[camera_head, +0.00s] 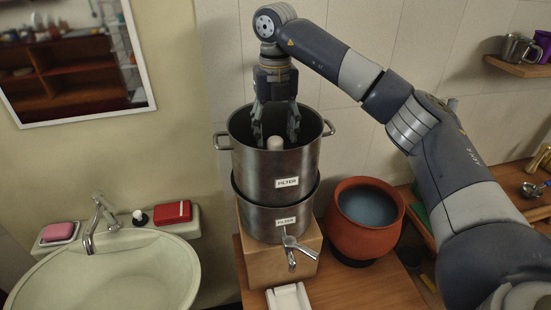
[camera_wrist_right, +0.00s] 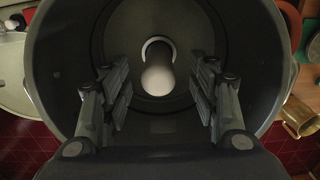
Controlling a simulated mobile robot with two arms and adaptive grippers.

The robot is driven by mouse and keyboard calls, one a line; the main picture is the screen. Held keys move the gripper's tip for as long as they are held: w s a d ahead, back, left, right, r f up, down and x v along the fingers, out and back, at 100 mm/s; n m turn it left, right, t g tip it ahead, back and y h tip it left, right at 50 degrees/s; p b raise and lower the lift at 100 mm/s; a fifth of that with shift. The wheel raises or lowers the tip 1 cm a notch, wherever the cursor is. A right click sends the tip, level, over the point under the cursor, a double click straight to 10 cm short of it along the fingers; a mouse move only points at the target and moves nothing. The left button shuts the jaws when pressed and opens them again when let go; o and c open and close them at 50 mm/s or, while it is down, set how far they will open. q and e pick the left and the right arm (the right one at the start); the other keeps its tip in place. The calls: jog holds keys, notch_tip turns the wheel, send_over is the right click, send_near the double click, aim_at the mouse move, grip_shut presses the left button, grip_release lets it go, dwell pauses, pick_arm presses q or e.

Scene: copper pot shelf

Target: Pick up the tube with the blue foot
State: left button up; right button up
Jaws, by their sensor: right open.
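A white tube (camera_head: 275,143) stands inside the upper steel filter pot (camera_head: 262,180), and its pale rounded top shows near the pot's rim. In the right wrist view the tube (camera_wrist_right: 158,78) rises from a light ring on the dark pot floor. No blue foot can be made out. My right gripper (camera_head: 275,130) points down into the pot mouth, open and empty. In the wrist view its fingers (camera_wrist_right: 160,100) are on either side of the tube, with a gap on both sides. My left gripper is not in view.
The pot's wall (camera_wrist_right: 58,60) surrounds the fingers closely. A lower filter pot with a tap (camera_head: 290,243) stands on a wooden block (camera_head: 262,270). A terracotta pot (camera_head: 362,232) of bluish liquid is to the right, a sink (camera_head: 110,275) to the left.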

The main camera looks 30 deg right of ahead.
aim_at(276, 140)
jog(key=f, duration=0.1)
jog(key=f+p, duration=0.1)
jog(key=s+f+p, duration=0.1)
jog(key=f, duration=0.1)
jog(key=shift+a+f, duration=0.1)
jog(key=shift+a, duration=0.15)
jog(key=shift+f, duration=0.45)
jog(key=shift+w, duration=0.1)
jog(key=shift+c, duration=0.6)
jog(key=c, duration=1.1)
